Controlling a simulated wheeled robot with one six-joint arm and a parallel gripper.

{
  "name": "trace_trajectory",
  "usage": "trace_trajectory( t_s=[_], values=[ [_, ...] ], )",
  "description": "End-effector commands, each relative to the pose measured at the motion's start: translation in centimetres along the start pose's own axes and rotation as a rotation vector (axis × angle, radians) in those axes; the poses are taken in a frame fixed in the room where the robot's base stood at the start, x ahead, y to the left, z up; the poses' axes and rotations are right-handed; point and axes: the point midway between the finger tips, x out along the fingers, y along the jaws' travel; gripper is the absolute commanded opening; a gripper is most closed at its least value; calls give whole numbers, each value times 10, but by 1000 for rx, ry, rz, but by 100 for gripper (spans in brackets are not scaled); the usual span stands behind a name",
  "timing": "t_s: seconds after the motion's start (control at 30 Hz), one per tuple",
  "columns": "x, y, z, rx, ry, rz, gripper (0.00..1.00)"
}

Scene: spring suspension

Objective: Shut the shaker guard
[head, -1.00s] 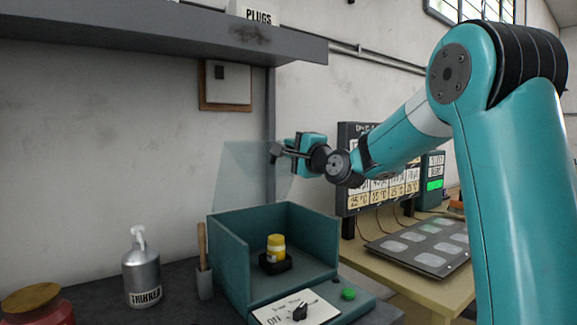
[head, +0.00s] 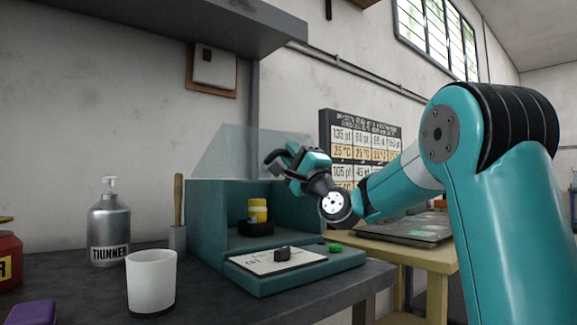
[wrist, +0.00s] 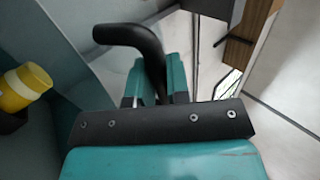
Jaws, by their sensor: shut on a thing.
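The shaker is a teal box (head: 205,222) with an open front. Its clear guard (head: 222,152) is raised above the box and tilted, not lying closed over it. My gripper (head: 277,160) is shut on the guard's black handle (wrist: 130,36), above the right part of the box. In the wrist view, the teal fingers of my gripper (wrist: 160,78) sit on both sides of the handle's stem. A yellow-capped jar (head: 257,211) stands in a black holder inside the box; it also shows in the wrist view (wrist: 24,88). The guard's hinge line is unclear.
A white cup (head: 151,282), thinner bottle (head: 109,225) and wooden-handled tool (head: 178,205) stand left. A shelf (head: 215,30) hangs above.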

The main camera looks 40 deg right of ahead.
Motion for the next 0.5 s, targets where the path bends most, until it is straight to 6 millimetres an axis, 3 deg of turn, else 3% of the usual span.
trace_trajectory(
  t_s=[0.03, 0.1, 0.5],
  values=[
    [-13, 15, 0, 1, -2, 3, 0],
    [-21, 22, 0, 1, -1, 4, 0],
    [-46, 51, 0, 3, -1, 5, 0]
  ],
)
